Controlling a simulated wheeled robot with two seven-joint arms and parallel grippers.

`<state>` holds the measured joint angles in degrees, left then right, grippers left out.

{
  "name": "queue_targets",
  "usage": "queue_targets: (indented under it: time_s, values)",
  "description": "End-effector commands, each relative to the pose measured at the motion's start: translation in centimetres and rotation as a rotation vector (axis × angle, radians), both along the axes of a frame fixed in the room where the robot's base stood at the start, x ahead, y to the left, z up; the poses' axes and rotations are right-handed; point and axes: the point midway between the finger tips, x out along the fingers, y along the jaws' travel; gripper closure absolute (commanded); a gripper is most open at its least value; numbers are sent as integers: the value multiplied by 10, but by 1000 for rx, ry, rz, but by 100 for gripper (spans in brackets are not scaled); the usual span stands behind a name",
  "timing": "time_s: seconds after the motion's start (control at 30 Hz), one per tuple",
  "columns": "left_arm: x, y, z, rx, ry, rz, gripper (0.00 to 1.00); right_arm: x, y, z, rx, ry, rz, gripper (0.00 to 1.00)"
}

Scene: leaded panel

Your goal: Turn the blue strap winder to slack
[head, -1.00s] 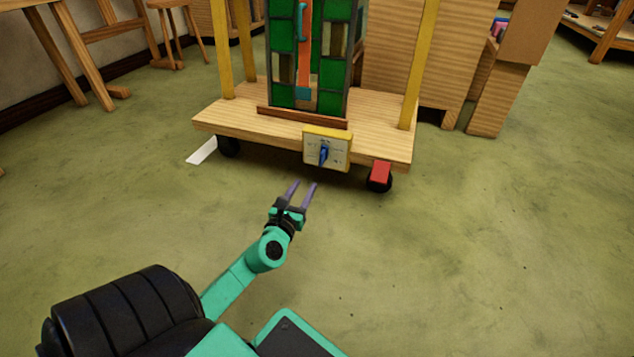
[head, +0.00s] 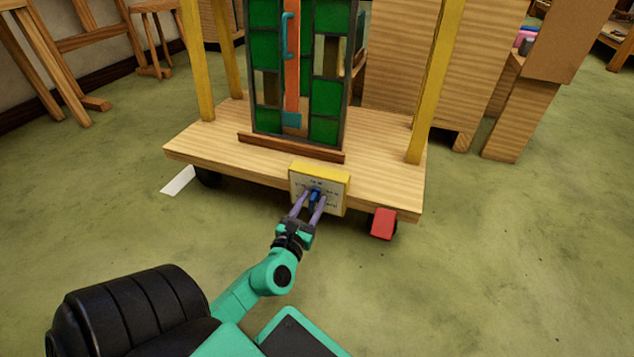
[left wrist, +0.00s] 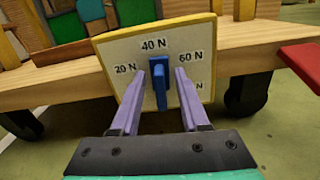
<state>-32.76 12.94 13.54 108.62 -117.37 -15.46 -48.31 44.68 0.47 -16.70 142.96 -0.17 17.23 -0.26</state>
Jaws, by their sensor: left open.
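The blue strap winder (head: 315,195) is a small knob on a white dial plate (head: 334,200) with a yellow border, on the front edge of the wooden cart. In the left wrist view the blue winder (left wrist: 159,82) stands upright below the "40 N" mark, with "20 N" to its left and "60 N" to its right. A lower-right mark is partly hidden. My left gripper (head: 308,204) is open. In the left wrist view its two purple fingers (left wrist: 160,100) are on either side of the winder, with gaps visible. My right gripper is not in view.
The cart deck (head: 200,147) carries a green leaded glass panel (head: 325,95) with an orange strip, between yellow posts. A red block (head: 383,223) sits by the right front wheel. The green floor in front is clear.

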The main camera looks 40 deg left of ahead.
Motion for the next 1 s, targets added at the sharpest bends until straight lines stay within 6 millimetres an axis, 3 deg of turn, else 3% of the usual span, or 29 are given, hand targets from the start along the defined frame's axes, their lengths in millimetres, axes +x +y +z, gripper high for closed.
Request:
queue_targets:
  time_s: [0.27, 0.4, 0.77, 1.0]
  values:
    - [-1, -1, 0, 0, 0, 1, 55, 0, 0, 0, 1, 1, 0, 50]
    - [-1, -1, 0, 0, 0, 1, 100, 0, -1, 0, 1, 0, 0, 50]
    - [-1, -1, 0, -26, -10, 0, 100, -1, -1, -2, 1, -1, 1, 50]
    - [-1, 1, -1, -132, -47, 0, 100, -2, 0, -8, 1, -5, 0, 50]
